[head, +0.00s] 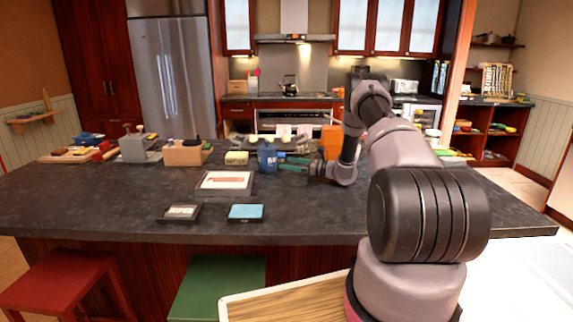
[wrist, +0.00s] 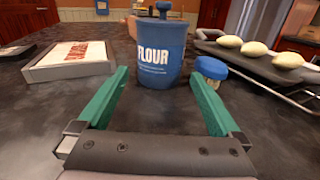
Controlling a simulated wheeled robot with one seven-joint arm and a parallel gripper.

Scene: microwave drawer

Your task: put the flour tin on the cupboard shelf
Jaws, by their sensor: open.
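The flour tin (wrist: 160,50) is a blue canister with a knobbed lid and white FLOUR lettering. It stands upright on the dark counter, straight ahead of my gripper in the wrist view. In the head view the tin (head: 267,157) is in the middle of the counter. My gripper (wrist: 160,85) has green fingers spread wide, with empty counter between them; the tin stands beyond or just at the fingertips. In the head view the gripper (head: 287,164) is just right of the tin. The cupboard shelf is not clearly identifiable; glass-fronted wall cupboards (head: 385,27) hang at the back.
A blue-topped brush-like item (wrist: 212,68) lies close to the right finger. A rack with pale oval items (wrist: 265,52) is at right, and a flat box (wrist: 72,60) at left. Two stools (head: 65,283) stand in front of the counter. The counter's front stretch is largely clear.

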